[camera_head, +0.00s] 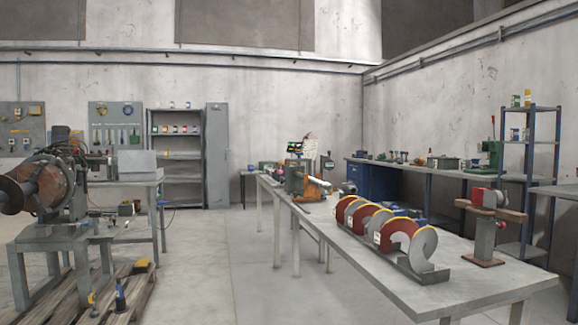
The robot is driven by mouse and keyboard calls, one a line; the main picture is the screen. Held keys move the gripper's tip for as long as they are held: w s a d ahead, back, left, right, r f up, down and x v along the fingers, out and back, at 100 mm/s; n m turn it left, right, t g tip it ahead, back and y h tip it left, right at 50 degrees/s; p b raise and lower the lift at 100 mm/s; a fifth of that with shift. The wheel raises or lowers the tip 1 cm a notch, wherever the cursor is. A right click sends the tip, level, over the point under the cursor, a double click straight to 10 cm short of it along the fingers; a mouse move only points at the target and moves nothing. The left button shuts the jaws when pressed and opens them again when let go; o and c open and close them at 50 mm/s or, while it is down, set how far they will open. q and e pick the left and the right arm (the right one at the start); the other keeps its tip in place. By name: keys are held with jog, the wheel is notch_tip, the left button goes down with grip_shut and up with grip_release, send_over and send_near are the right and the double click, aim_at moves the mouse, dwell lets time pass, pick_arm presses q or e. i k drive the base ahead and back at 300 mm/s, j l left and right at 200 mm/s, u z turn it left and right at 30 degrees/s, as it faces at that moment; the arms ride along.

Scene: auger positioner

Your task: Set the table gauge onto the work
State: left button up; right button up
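I cannot tell for certain which thing is the table gauge. A row of curved auger flights (424,245), red and grey with yellow edges, stands upright in a dark low rack (437,276) on the long grey table at right. A short stand (486,238) with a brown crossbar and a red-and-grey piece (482,196) on top stands to the right of them. A machine with an orange part and a small lit display (296,147) sits at the table's far end. Neither of my grippers shows in the head view.
The long grey table (440,298) fills the right foreground. A large round-framed machine (52,190) stands at left beside a wooden pallet (125,290). The concrete floor between them is clear. Workbenches, a blue cabinet (371,182) and shelves (175,140) line the walls.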

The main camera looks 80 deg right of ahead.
aim_at(326, 161)
jog(key=z, duration=3.15)
